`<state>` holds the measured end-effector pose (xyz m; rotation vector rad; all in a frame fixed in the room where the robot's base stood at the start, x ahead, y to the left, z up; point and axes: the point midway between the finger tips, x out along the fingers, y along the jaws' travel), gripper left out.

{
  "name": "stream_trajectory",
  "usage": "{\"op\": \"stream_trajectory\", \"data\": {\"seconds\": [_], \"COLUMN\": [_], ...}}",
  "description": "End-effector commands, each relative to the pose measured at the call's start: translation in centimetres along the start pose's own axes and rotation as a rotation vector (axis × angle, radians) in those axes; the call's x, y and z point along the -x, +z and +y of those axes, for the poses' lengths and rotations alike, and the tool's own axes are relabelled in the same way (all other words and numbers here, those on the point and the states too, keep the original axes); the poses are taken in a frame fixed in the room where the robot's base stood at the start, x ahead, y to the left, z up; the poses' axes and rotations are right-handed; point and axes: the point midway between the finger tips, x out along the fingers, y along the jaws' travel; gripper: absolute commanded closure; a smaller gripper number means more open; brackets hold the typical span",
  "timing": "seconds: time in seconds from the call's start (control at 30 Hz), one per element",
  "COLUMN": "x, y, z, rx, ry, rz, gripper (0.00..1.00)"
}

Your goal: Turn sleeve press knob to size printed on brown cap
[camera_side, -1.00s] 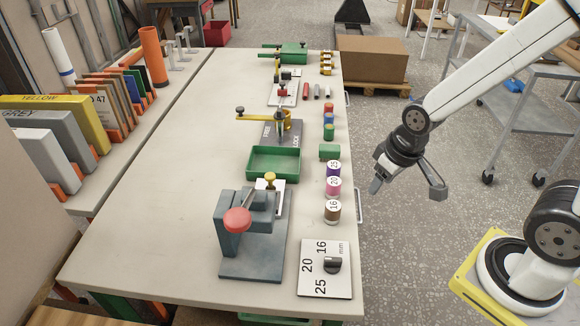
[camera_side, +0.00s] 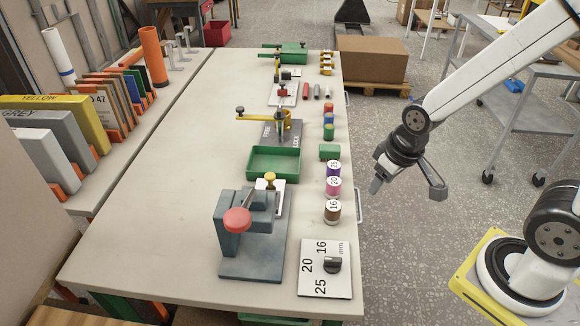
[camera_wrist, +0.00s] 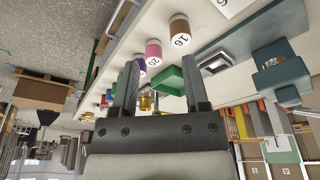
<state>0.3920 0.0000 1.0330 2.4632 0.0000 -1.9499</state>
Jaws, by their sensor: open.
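A white plate (camera_side: 312,284) marked 16, 20, 25 and mm lies at the table's front right corner. The black knob (camera_side: 333,265) sits on its right part; I cannot tell surely which number it points at. The brown cap (camera_side: 332,208) with 16 printed on white stands just behind the plate, and it also shows in the wrist view (camera_wrist: 180,29). Behind it stand a pink cap (camera_side: 333,186) marked 20 and a purple cap (camera_side: 333,169) marked 25. The blue-grey sleeve press (camera_side: 250,235) with a red ball handle is left of them. My gripper (camera_side: 408,190) is open and empty, right of the table edge.
A green tray (camera_side: 273,163), a green block (camera_side: 329,152) and a grey fixture with a yellow lever (camera_side: 280,130) stand farther back. Small coloured parts line the right edge. The left half of the table (camera_side: 170,190) is clear. A grey cart (camera_side: 530,120) stands at right.

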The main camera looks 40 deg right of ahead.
Motion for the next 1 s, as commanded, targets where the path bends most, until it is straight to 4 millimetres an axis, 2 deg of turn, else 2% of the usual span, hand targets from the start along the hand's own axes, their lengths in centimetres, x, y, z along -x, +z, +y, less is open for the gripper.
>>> {"op": "stream_trajectory", "data": {"seconds": [0.57, 0.77, 1.0], "x": [-0.2, -1.3, -3.4], "y": [-0.1, -0.4, 0.0], "z": [-0.5, -3.0, -8.3], "rx": [0.029, 0.174, 0.477], "ry": [-0.004, -0.023, -0.059], "rz": [-0.008, -0.052, -0.138], "gripper": [0.44, 0.44, 0.44]}}
